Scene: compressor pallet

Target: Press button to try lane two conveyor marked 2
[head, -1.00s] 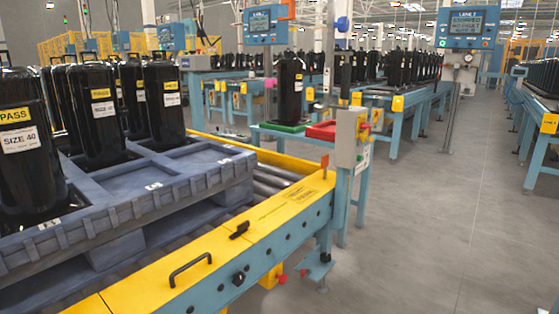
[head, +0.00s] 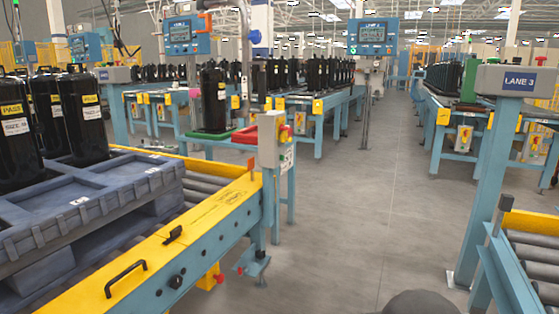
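A grey control box (head: 267,140) with a red and yellow control on its right side stands on a blue post at the far end of the near-left roller conveyor (head: 195,225). No readable 2 shows on it. The conveyor has a yellow top rail and bears a grey pallet (head: 100,195) with black cylinders (head: 80,112). A sign reading LANE 3 (head: 519,81) stands on a blue post at right. My gripper is not in view; a dark rounded shape, perhaps part of my arm, shows at the bottom edge.
Blue screens (head: 372,36) hang beyond the conveyor. A black cylinder (head: 214,98) stands on a green tray beside a red tray. Another roller conveyor (head: 535,265) is at lower right. The grey floor (head: 350,225) between the conveyors is clear.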

